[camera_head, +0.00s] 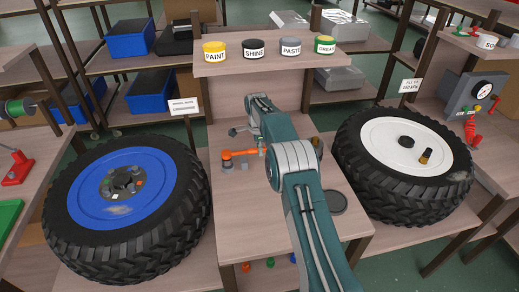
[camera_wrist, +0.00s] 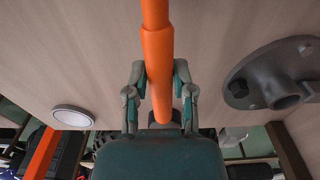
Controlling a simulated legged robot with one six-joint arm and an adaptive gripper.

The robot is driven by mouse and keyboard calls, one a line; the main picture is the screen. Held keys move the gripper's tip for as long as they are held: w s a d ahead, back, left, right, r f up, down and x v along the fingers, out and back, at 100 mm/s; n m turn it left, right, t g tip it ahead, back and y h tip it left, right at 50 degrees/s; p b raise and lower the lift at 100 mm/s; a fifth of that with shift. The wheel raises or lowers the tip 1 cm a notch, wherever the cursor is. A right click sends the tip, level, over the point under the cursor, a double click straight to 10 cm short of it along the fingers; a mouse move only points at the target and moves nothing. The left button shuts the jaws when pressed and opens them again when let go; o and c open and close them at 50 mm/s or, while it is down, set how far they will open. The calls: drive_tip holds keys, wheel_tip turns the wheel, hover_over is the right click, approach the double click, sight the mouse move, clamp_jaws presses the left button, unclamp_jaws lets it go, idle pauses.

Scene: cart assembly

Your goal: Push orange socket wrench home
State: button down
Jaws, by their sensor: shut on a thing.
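The orange socket wrench (camera_head: 240,154) lies low over the middle wooden bench in the head view, its left end beside small grey parts. In the wrist view the orange wrench (camera_wrist: 158,50) runs from the top edge down between the fingers. My gripper (camera_wrist: 158,78) is closed around it, one finger on each side. In the head view my teal arm hides most of the gripper and the right end of the wrench. The wrench's far end is out of the wrist view, so I cannot tell what it touches.
A blue-rimmed wheel (camera_head: 122,187) stands left and a white-rimmed wheel (camera_head: 405,146) right. A shelf (camera_head: 270,62) with several labelled tins is behind my arm. A grey flange with a stub (camera_wrist: 272,82) is right of the wrench in the wrist view.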

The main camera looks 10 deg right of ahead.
drive_tip(key=shift+f, duration=1.45)
drive_tip(key=shift+c, duration=2)
unclamp_jaws()
drive_tip(key=r, duration=0.7)
drive_tip(key=shift+a+r, duration=0.15)
drive_tip(key=shift+a, duration=0.1)
